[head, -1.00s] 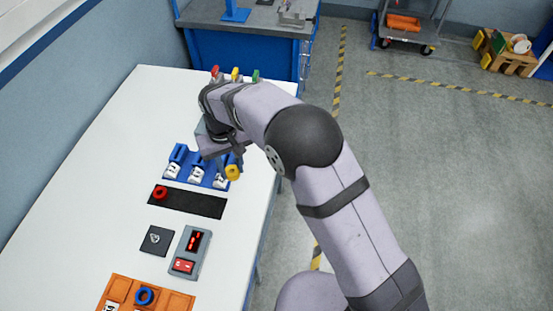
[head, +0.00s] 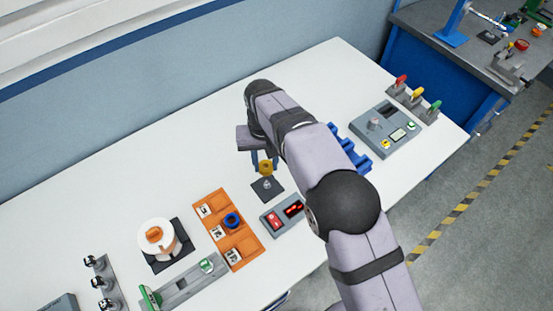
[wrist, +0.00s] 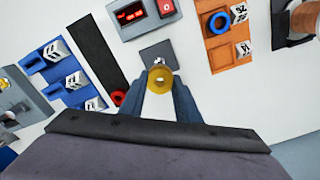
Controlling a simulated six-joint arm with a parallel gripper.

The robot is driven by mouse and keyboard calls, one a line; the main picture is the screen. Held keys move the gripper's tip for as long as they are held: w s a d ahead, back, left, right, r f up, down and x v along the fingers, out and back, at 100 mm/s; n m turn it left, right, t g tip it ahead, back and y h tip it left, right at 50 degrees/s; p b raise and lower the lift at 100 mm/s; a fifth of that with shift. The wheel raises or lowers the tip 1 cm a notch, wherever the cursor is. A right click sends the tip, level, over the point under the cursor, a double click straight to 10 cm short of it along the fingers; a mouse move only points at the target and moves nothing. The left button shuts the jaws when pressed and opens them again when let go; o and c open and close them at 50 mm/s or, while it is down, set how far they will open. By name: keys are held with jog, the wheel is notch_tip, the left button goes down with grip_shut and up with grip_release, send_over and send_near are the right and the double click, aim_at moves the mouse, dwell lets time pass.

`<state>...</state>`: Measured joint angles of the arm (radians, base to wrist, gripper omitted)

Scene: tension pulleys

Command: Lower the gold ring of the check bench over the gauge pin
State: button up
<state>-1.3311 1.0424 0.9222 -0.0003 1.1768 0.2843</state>
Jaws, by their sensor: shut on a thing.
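My gripper (head: 265,163) is shut on the gold ring (head: 266,168), which hangs at its blue fingertips. The ring also shows in the wrist view (wrist: 160,79), its hole facing the camera. A dark square pad (head: 268,191) lies on the white table just below the ring in the head view. A small grey gauge pin (head: 267,183) stands on it. The ring looks raised and apart from the pin.
A grey box with a red display (head: 292,209) sits beside the pad. An orange tray (head: 243,246) holds a blue ring (head: 233,220). A blue rack (wrist: 60,75) and a red ring (wrist: 118,97) on a dark strip lie to the left in the wrist view.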

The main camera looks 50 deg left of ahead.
jog(key=shift+f, duration=0.1)
jog(key=b, duration=0.4)
send_over(267, 181)
jog(key=shift+w+a+f, duration=0.1)
jog(key=shift+a+f, duration=0.05)
jog(key=shift+f, duration=2.15)
jog(key=shift+f+b, duration=0.5)
jog(key=shift+f, duration=1.25)
dwell(1.0)
jog(key=o, duration=1.5)
jog(key=shift+r, duration=0.15)
jog(key=shift+r+p, duration=2.7)
jog(key=shift+r, duration=1.2)
